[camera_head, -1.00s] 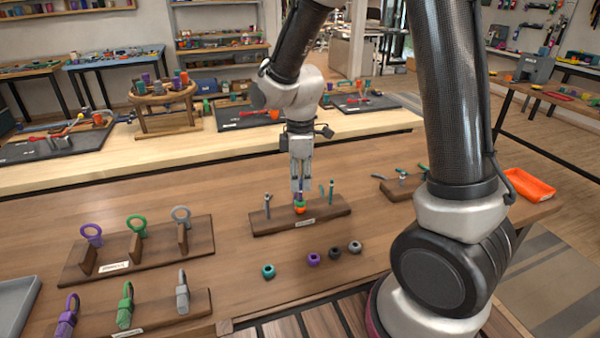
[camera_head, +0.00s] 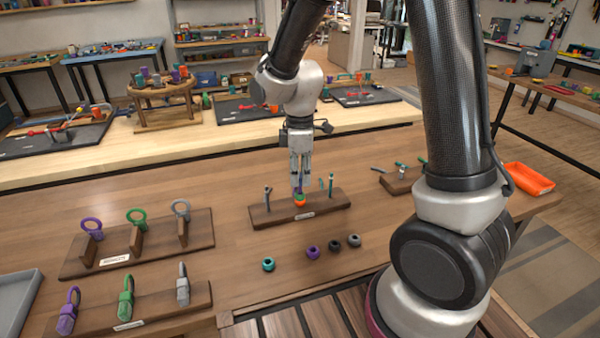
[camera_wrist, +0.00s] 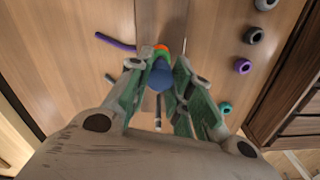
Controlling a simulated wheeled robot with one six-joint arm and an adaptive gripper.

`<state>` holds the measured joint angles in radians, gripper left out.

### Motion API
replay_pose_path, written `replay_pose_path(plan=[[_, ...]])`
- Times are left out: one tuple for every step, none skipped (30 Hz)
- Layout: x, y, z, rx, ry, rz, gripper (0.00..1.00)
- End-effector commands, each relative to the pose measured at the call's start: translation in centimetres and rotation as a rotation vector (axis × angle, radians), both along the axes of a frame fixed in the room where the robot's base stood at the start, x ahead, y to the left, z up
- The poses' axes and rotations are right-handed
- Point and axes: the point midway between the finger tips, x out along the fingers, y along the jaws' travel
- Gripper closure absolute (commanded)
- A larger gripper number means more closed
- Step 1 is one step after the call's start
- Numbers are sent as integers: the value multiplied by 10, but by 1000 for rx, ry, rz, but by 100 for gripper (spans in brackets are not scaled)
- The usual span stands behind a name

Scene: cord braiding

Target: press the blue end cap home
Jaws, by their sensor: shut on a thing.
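My gripper (camera_head: 299,184) points down over the middle of a dark wooden stand (camera_head: 326,211). In the wrist view the blue end cap (camera_wrist: 160,76) sits between the fingers of my gripper (camera_wrist: 160,85), which are shut on it. A green band (camera_wrist: 162,59) and an orange part (camera_wrist: 162,47) show just beyond the cap. In the head view the green and orange piece (camera_head: 300,201) stands on the stand directly below the fingertips. The fingers mostly hide the cap there, and I cannot tell whether it is fully seated.
Thin upright pieces stand on either side, a grey one (camera_head: 267,197) left and a teal one (camera_head: 331,184) right. Teal (camera_head: 268,264), purple (camera_head: 312,252) and dark beads lie in front. Ring racks (camera_head: 137,242) stand left. An orange tray (camera_head: 528,178) is at right.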

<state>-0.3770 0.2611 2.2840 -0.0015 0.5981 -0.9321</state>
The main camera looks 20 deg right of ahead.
Motion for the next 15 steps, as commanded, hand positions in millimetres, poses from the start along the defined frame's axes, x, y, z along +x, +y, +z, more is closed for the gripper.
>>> replay_pose_path(plan=[[0,0,0,0,0,0,88],[0,0,-1,0,0,0,88],[0,0,-1,0,0,0,88],[0,0,-1,0,0,0,88],[0,0,-1,0,0,0,88],[0,0,-1,0,0,0,88],[0,0,-1,0,0,0,88],[0,0,-1,0,0,0,75],[0,0,-1,0,0,0,68],[0,0,-1,0,0,0,62],[0,0,-1,0,0,0,57],[0,0,-1,0,0,0,53],[0,0,-1,0,0,0,53],[0,0,-1,0,0,0,53],[0,0,-1,0,0,0,53]])
